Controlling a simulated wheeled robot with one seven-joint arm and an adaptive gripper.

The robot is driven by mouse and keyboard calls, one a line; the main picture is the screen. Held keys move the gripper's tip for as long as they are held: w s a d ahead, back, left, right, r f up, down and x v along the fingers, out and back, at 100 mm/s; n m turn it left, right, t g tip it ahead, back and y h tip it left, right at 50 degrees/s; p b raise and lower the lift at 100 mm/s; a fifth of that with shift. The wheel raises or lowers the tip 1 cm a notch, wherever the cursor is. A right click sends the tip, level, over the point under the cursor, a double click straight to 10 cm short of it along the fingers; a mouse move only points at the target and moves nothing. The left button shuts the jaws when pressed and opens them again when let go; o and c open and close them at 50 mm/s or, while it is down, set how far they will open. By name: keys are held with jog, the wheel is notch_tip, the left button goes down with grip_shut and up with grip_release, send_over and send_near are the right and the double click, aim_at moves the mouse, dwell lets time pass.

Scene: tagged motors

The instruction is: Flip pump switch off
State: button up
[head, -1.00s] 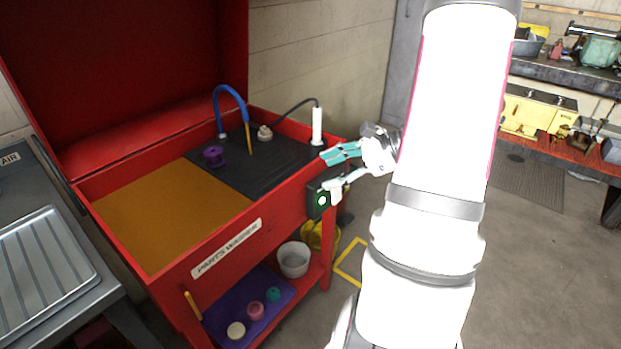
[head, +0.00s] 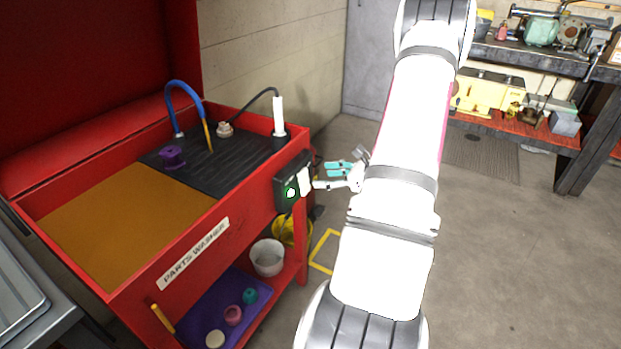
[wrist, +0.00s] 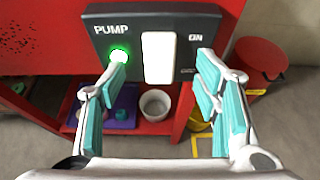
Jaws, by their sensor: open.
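The pump switch box (wrist: 103,20) is dark and mounted on the red parts washer's front right corner; it also shows in the head view (head: 284,180). It reads "PUMP" on the left and "ON" at upper right. Its green light (wrist: 119,55) is lit. The white switch paddle (wrist: 158,57) stands in the middle of the box. My gripper (head: 322,176) is open and empty, just right of the box in the head view. In the wrist view its teal-padded fingers flank the paddle on left and right; I cannot tell whether they touch the box.
The red parts washer (head: 130,275) has its lid up. A white bucket (head: 267,258) and a purple mat (head: 212,310) with small parts sit on its lower shelf. A yellow bucket (head: 290,231) stands behind. Open floor lies to the right.

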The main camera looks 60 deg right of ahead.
aim_at(305, 177)
jog(key=x, duration=0.6)
